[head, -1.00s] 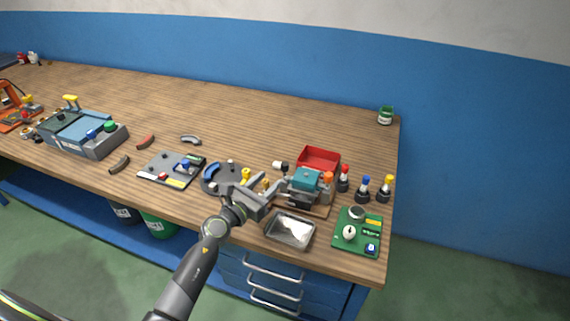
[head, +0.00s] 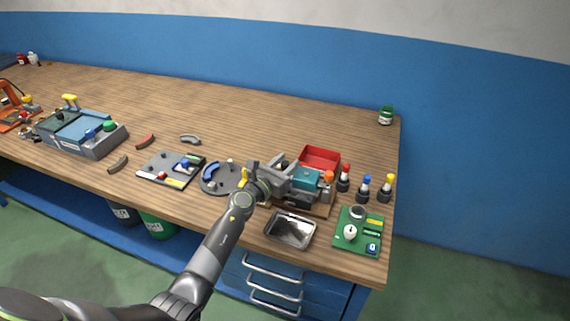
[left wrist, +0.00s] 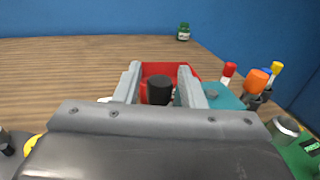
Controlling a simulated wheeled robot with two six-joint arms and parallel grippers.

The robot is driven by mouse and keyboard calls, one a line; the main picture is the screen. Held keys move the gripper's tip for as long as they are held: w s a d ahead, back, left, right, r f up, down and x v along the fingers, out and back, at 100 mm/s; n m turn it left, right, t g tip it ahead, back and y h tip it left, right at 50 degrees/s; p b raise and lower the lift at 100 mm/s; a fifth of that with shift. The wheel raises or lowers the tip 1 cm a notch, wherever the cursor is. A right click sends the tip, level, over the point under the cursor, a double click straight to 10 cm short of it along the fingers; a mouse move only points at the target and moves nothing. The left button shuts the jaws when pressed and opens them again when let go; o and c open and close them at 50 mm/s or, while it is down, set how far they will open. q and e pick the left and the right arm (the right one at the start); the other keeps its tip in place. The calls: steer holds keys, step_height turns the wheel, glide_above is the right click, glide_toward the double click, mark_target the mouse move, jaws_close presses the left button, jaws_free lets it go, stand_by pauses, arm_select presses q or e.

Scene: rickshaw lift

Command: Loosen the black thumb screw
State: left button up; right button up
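The black thumb screw (left wrist: 160,90) shows as a dark round knob in the left wrist view, between the two grey fingers of my left gripper (left wrist: 159,78). A narrow gap shows on each side of it, so the gripper looks open around or just short of the knob; the depth is hard to tell. In the head view my left gripper (head: 282,173) is at the left side of the teal-topped fixture (head: 307,180) and hides the thumb screw. My right gripper is not in view.
A red bin (head: 320,157) stands behind the fixture. An orange knob (head: 328,176) is on its right, beside several colour-capped drivers (head: 365,188). A metal tray (head: 290,230) and a green board (head: 358,232) lie in front.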

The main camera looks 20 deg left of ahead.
arm_select(q)
jaws_close()
steer(key=shift+r+n+y+p, duration=0.2)
steer(key=shift+n+y+p, duration=0.4)
steer(key=shift+y+p, duration=0.35)
steer(key=n+y+p, duration=0.2)
steer(key=y, duration=0.1)
steer(key=shift+t, duration=0.4)
steer(key=shift+f+n+y, duration=0.1)
steer(key=shift+n+y, duration=0.5)
steer(key=shift+y, duration=0.35)
steer(key=shift+f+n+y, duration=0.1)
steer(key=shift+n+y, duration=0.6)
steer(key=shift+y, duration=0.4)
steer(key=shift+o, duration=1)
jaws_free()
